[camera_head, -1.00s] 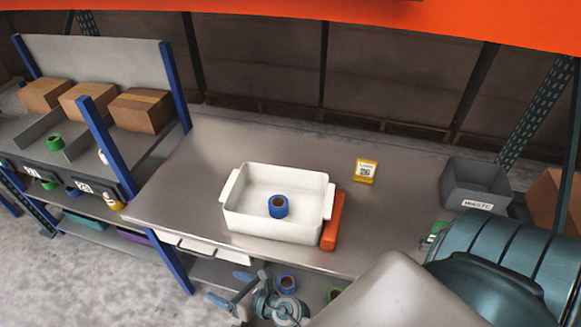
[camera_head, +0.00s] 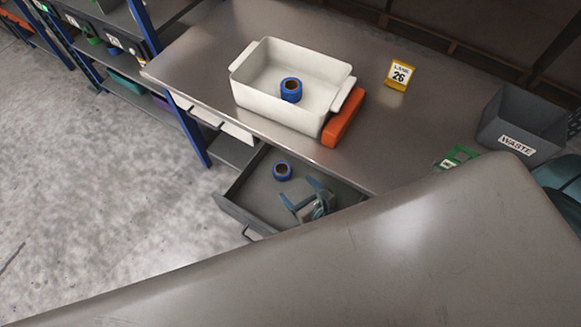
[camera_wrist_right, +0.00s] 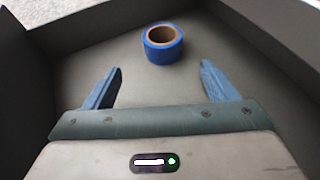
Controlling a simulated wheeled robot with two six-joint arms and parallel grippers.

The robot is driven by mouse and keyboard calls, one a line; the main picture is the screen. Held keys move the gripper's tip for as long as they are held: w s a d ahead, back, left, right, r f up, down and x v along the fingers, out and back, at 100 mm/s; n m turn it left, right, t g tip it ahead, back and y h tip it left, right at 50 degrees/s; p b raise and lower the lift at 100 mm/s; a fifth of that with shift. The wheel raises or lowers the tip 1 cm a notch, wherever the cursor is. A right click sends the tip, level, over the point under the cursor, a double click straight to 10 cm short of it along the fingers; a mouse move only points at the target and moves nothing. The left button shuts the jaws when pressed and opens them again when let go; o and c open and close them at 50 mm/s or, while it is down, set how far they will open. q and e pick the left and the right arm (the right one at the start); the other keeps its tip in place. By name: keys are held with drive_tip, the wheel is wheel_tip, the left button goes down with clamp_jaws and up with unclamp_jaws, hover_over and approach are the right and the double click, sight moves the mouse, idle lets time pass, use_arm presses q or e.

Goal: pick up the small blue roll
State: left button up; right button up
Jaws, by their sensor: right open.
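A blue roll (camera_head: 282,171) with a brown core lies in the open grey drawer (camera_head: 232,205) under the bench. It also shows in the right wrist view (camera_wrist_right: 163,44), upright on the drawer floor. Another blue roll (camera_head: 291,89) stands in the white tray (camera_head: 285,113) on the bench; I cannot tell for certain which is smaller. My right gripper (camera_head: 301,192) is in or just over the drawer, open and empty. In the right wrist view its fingers (camera_wrist_right: 161,72) point toward the drawer roll, which is beyond the tips and between their lines. My left gripper is not in view.
The drawer walls (camera_wrist_right: 275,45) rise close around the gripper. The bench (camera_head: 195,55) overhangs behind it. An orange block (camera_head: 343,118) lies beside the tray; a yellow sign (camera_head: 399,74) and a grey waste bin (camera_head: 520,125) stand to the right.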

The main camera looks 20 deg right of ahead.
sight(287, 176)
drive_tip(key=x, duration=0.3)
drive_tip(key=shift+w+a, duration=0.1)
drive_tip(key=shift+a, duration=0.1)
drive_tip(key=shift+w+f, duration=0.2)
drive_tip(key=shift+w, duration=0.6)
drive_tip(key=x, duration=0.4)
drive_tip(key=shift+w+d, duration=0.1)
drive_tip(key=shift+w, duration=0.15)
drive_tip(key=shift+c, duration=0.2)
drive_tip(key=c, duration=1)
